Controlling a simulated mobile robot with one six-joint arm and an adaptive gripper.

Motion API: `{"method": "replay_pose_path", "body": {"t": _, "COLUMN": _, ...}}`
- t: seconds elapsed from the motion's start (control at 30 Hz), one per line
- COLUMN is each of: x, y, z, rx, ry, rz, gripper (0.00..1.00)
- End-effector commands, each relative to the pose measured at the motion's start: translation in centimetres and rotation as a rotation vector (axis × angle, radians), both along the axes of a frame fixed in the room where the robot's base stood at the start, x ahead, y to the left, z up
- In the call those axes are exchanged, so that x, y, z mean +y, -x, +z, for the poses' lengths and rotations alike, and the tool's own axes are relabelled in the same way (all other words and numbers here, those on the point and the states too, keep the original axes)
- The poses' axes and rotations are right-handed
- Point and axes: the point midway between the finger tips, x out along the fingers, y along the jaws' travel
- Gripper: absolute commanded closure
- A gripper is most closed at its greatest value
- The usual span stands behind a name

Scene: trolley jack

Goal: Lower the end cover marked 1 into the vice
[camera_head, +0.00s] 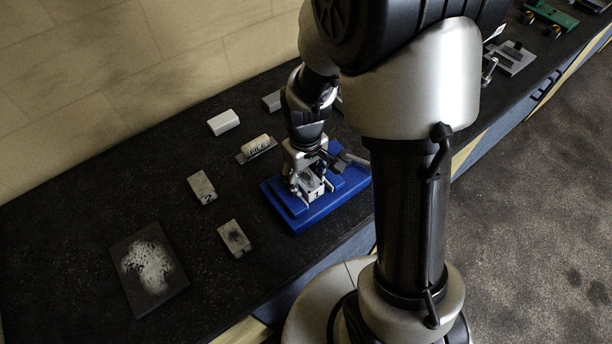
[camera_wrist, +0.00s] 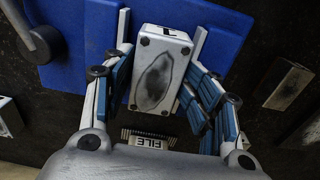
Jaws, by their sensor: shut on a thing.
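The end cover marked 1 (camera_head: 317,193) is a pale grey metal block over the blue vice (camera_head: 301,223) in the head view. In the wrist view the end cover (camera_wrist: 170,48) shows a face with a dark oval smudge and screws at its corners. My gripper (camera_head: 306,181) is shut on it, with one finger against each side, and it also shows in the wrist view (camera_wrist: 162,55). The blue vice (camera_wrist: 80,60) lies beyond and beside the cover there. I cannot tell whether the cover touches the vice; my gripper hides part of the jaws.
A block marked 2 (camera_head: 202,187), a dark-smudged block (camera_head: 235,238) and a dark plate with white powder (camera_head: 150,265) lie left on the black bench. A white block (camera_head: 223,122) and a brush marked FILE (camera_head: 256,148) lie behind. The bench's front edge is close to the vice.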

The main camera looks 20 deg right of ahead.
Motion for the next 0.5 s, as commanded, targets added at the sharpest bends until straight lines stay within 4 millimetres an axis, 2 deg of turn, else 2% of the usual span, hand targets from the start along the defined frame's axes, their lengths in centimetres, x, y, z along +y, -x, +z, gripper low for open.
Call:
{"method": "replay_pose_path", "body": {"t": 0.03, "x": -0.16, "y": 0.85, "z": -1.03, "rx": 0.024, "ry": 0.003, "rz": 0.002, "gripper": 0.51}}
{"method": "replay_pose_path", "body": {"t": 0.3, "x": -0.19, "y": 0.8, "z": -0.83, "rx": 0.024, "ry": 0.003, "rz": 0.002, "gripper": 0.33}}
{"method": "replay_pose_path", "body": {"t": 0.5, "x": -0.16, "y": 0.75, "z": -0.51, "rx": 0.023, "ry": 0.002, "rz": 0.001, "gripper": 0.33}}
